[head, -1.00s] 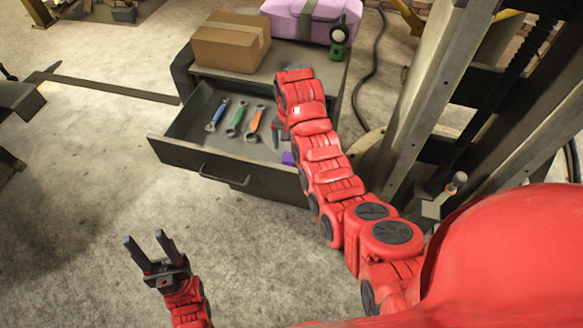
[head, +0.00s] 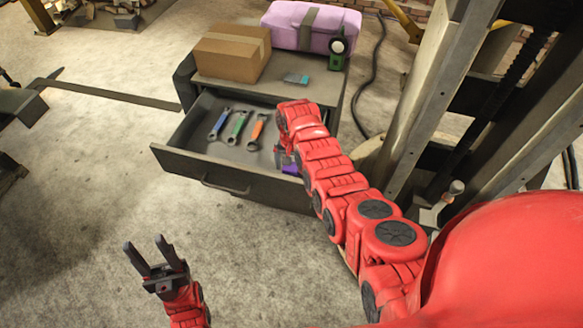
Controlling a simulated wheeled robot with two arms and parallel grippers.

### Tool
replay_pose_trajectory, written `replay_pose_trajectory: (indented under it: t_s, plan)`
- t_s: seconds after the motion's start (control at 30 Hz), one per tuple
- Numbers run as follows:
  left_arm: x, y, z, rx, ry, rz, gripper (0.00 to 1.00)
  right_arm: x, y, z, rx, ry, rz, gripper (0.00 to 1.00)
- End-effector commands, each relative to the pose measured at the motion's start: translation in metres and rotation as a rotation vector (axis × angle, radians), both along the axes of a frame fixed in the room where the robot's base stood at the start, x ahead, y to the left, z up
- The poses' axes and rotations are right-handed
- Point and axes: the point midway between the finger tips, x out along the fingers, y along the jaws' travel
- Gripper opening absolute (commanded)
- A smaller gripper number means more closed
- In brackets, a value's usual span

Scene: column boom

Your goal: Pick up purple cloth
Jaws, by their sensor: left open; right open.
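The purple cloth (head: 290,169) lies at the right end of the open drawer (head: 185,164). Only a small patch of it shows beside my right arm. My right gripper (head: 283,160) reaches down into the drawer right at the cloth. Its fingers are mostly hidden by the arm, and I cannot tell whether they touch the cloth. My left gripper (head: 150,256) is open and empty, its fingers pointing up over the floor at lower left, well away from the drawer.
Blue (head: 219,124), green (head: 237,127) and orange (head: 257,131) wrenches lie in the drawer. A cardboard box (head: 232,54), a purple case (head: 310,25), a green device (head: 338,50) and a small teal item (head: 296,79) sit on the cabinet top. A metal column (head: 425,100) stands at right.

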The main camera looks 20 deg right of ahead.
Motion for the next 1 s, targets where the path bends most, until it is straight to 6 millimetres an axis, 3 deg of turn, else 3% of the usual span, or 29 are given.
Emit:
replay_pose_trajectory:
  t_s: [0.17, 0.6, 1.0]
  plan:
    - [0.0000, 0.0000, -0.0002, 0.000, 0.000, 0.000, 0.50, 0.0000, -0.0001, 0.0000, 0.000, 0.000, 0.000, 1.00]
    - [0.0000, 0.0000, -0.0002, 0.000, 0.000, 0.000, 0.50, 0.0002, -0.0001, 0.0003, 0.000, 0.000, 0.000, 0.23]
    - [0.0000, 0.0000, -0.0022, 0.000, 0.000, 0.000, 0.50, 0.0007, -0.0002, 0.0043, -0.001, -0.001, 0.000, 0.22]
